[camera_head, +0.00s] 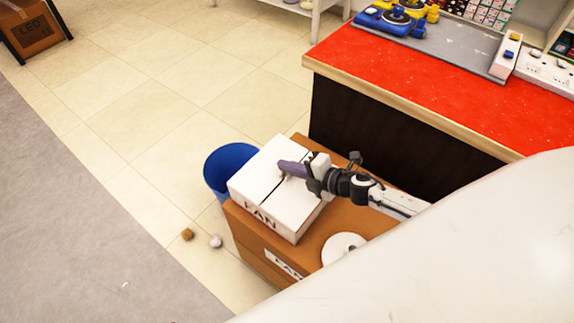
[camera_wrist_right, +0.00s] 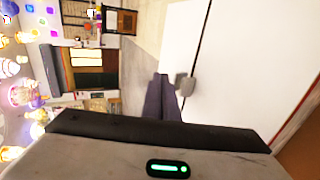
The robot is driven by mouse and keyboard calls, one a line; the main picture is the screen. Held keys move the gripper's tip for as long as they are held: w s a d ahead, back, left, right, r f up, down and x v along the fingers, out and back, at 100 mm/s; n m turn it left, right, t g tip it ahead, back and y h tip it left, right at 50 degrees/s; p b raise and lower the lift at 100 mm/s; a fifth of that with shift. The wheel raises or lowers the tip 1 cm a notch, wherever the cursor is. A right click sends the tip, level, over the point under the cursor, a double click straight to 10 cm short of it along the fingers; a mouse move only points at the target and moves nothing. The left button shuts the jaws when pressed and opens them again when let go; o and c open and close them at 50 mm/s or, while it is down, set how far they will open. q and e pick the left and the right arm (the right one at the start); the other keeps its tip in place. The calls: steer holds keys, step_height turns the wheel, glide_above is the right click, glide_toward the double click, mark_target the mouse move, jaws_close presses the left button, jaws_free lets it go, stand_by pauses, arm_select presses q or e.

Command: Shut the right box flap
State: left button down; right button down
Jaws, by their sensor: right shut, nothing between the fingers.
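A white box (camera_head: 258,186) with dark lettering on its front side sits on a brown carton. Its top flaps lie about flat, with a dark seam between them; the right flap (camera_head: 290,202) is the one nearer my arm. My right gripper (camera_head: 283,167) is over the box top at the seam, its purple fingers together and empty. My left gripper is out of view.
The brown carton (camera_head: 245,238) supports the box and a white disc (camera_head: 343,246). A blue bin (camera_head: 225,165) stands close to the box's left. A red-topped counter (camera_head: 430,85) is behind.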

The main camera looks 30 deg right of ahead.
steer(key=shift+r+p, duration=1.35)
step_height(320, 180, up, 13)
steer(key=p, duration=0.1)
steer(key=shift+p, duration=0.3)
steer(key=shift+f, duration=0.15)
steer(key=s+a+f+m, duration=0.7)
steer(key=s+a+m, duration=0.2)
steer(key=a, duration=0.1)
steer(key=s+f+m+g+h, duration=0.1)
steer(key=s+f+m, duration=0.3)
steer(key=s+m, duration=0.2)
steer(key=s+f+m+g+h, duration=0.2)
steer(key=s+m, duration=0.3)
steer(key=s, duration=0.4)
steer(key=shift+s+d+f+m+g, duration=0.35)
steer(key=shift+d+f+m, duration=0.1)
steer(key=shift+f, duration=0.45)
